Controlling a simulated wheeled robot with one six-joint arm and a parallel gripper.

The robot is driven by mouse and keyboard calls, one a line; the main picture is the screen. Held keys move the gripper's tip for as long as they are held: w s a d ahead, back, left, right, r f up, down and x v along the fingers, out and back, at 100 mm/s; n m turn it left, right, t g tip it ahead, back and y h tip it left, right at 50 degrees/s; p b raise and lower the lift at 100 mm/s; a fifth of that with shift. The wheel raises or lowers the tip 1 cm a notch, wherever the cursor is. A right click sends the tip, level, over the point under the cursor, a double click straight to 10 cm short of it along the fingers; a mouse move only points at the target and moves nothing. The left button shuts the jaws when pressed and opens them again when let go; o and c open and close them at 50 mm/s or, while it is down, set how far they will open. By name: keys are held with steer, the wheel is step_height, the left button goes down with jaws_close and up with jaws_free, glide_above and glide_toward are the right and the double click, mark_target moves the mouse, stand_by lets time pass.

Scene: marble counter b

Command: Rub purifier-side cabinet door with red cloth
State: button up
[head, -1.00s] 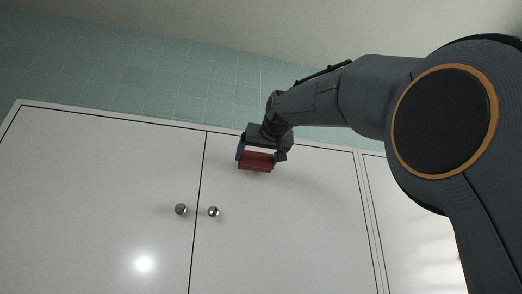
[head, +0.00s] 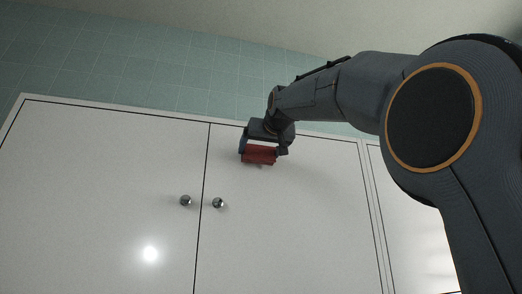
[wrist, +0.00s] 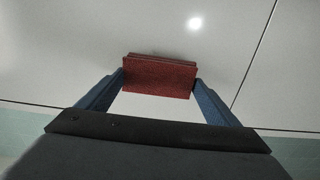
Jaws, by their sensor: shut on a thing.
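The red cloth (head: 259,155), a folded red block, is held between the fingers of my gripper (head: 263,151). In the wrist view the cloth (wrist: 159,77) spans the gap between the two blue fingers of my gripper (wrist: 159,82). The gripper is shut on it. The cloth is at the upper left part of the right white cabinet door (head: 290,220), just right of the seam between the doors. It appears against or very close to the door face; I cannot tell if it touches. No purifier shows in these views.
The left white cabinet door (head: 90,190) is beside it. Round metal knobs (head: 186,200) and (head: 218,203) sit on either side of the seam, below the cloth. Green tiles (head: 130,85) run along the cabinet's edge. Another white panel (head: 420,230) is at the right.

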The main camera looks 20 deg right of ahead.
steer(key=shift+w, duration=0.85)
steer(key=shift+d, duration=0.1)
steer(key=d, duration=0.7)
stand_by(0.7)
steer(key=shift+a, duration=3.6)
steer(key=d, duration=0.7)
steer(key=shift+d, duration=0.15)
steer(key=shift+r, duration=0.1)
